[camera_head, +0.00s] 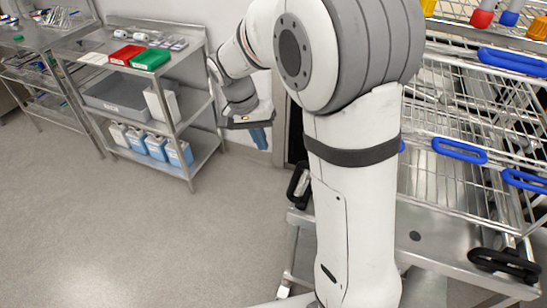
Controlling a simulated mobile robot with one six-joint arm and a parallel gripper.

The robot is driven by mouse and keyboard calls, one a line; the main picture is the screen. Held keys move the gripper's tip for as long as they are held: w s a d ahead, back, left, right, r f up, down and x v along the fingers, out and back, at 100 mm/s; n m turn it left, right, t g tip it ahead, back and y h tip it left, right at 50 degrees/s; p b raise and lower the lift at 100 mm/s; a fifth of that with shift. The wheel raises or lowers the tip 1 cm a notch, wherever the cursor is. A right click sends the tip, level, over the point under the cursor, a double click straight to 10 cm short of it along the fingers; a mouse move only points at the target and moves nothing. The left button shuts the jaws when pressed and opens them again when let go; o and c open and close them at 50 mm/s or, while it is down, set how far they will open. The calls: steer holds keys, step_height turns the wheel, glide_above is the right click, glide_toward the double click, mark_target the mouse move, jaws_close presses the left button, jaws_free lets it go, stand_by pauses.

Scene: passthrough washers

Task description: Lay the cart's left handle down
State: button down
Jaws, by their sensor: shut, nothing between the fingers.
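The steel cart (432,250) stands at the right, partly hidden behind my arm. Its left handle (299,186), a black grip, stands at the cart's left front corner, just left of my arm. It looks raised and tilted, and part of its mount is hard to make out. The right handle (505,264) is another black grip at the cart's right front corner. My gripper (259,138) is up and left of the left handle, pointing down near the wall. It is shut and empty, apart from the handle.
Wire baskets (462,185) with blue grips load the cart. A steel shelf (187,105) with red and green boxes (150,59) and blue-filled bottles (157,146) stands at the left, close to my gripper. The grey floor (130,225) in front is clear.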

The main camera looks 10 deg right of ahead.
steer(key=d+p+x, duration=0.1)
steer(key=d+x, duration=0.1)
steer(key=x, duration=1)
steer(key=shift+s+d+r+p, duration=0.3)
steer(key=shift+s+r, duration=0.1)
